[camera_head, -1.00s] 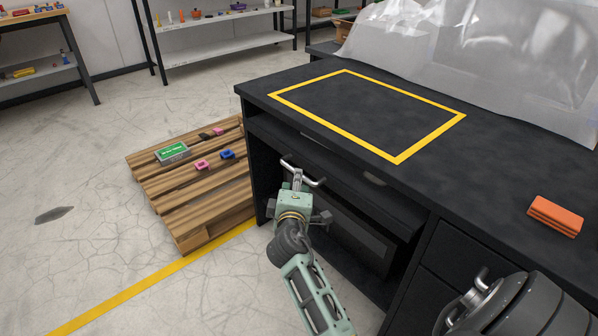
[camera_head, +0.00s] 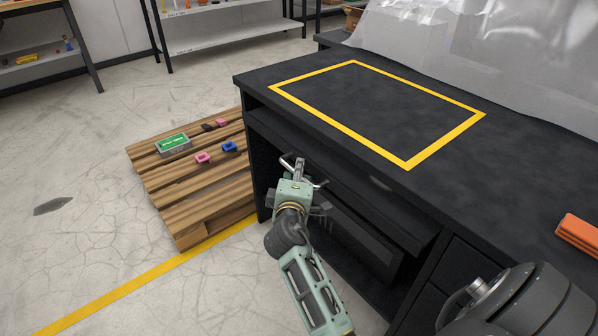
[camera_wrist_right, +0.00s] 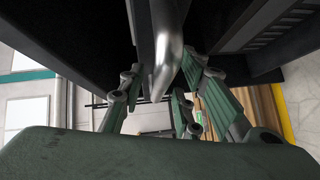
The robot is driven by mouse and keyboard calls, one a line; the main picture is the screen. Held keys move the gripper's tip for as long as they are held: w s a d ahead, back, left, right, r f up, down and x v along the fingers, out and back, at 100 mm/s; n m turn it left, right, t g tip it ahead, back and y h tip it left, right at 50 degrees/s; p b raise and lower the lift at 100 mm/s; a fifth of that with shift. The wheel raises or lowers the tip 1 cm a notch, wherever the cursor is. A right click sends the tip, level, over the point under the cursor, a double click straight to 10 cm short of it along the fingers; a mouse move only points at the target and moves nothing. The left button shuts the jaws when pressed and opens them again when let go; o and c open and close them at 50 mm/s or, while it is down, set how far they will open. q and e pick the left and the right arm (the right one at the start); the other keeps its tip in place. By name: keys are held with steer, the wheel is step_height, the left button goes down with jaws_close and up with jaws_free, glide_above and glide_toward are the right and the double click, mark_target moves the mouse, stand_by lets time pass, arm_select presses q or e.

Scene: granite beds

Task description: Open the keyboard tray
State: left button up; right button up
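The keyboard tray (camera_head: 400,230) is a dark panel under the top of the black desk (camera_head: 420,110). Its metal bar handle (camera_head: 318,184) shows at the front left of the desk. My right gripper (camera_head: 298,168), on the pale green arm, is at this handle, with its fingers close together across the bar. The contact is partly hidden. My left gripper is not in view.
A wooden pallet (camera_head: 190,205) with small coloured items and a green box (camera_head: 173,143) stands left of the desk. An orange block (camera_head: 578,232) lies on the desktop at right. A yellow frame (camera_head: 345,135) marks the desktop. Floor in front and left is open.

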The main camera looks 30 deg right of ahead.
steer(key=c, duration=0.7)
jaws_close()
steer(key=shift+r, duration=0.15)
